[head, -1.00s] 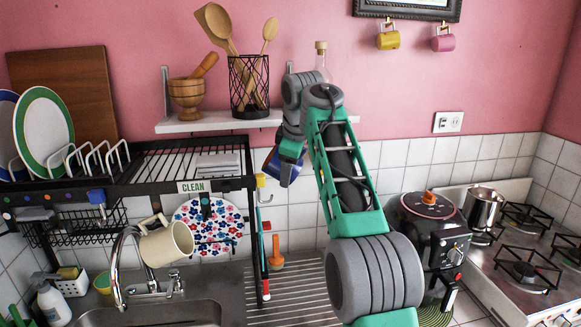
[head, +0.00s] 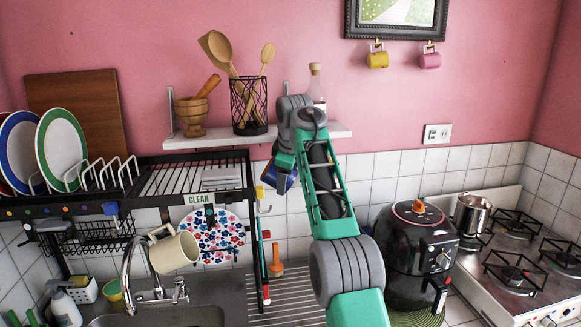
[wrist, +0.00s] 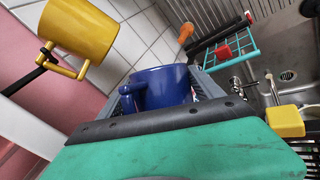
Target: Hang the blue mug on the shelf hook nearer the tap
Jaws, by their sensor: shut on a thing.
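The blue mug (wrist: 165,84) is held in my gripper (wrist: 168,92), with a finger on either side of it. In the wrist view its handle points to the left. In the head view the blue mug (head: 284,178) shows only in part, below the front of the white shelf (head: 222,133) and behind my gripper (head: 280,172). The tap (head: 130,265) stands lower left over the sink. I cannot make out the shelf hook nearer the tap. In the wrist view a yellow mug (wrist: 80,28) hangs by its handle on a black hook (wrist: 42,60), apart from the blue mug.
A black dish rack (head: 200,165) stands left of my gripper, with a cream mug (head: 174,252) below it. A mortar (head: 191,116), a utensil basket (head: 249,105) and a bottle (head: 316,85) stand on the shelf. A dark cooker (head: 412,250) is at the right.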

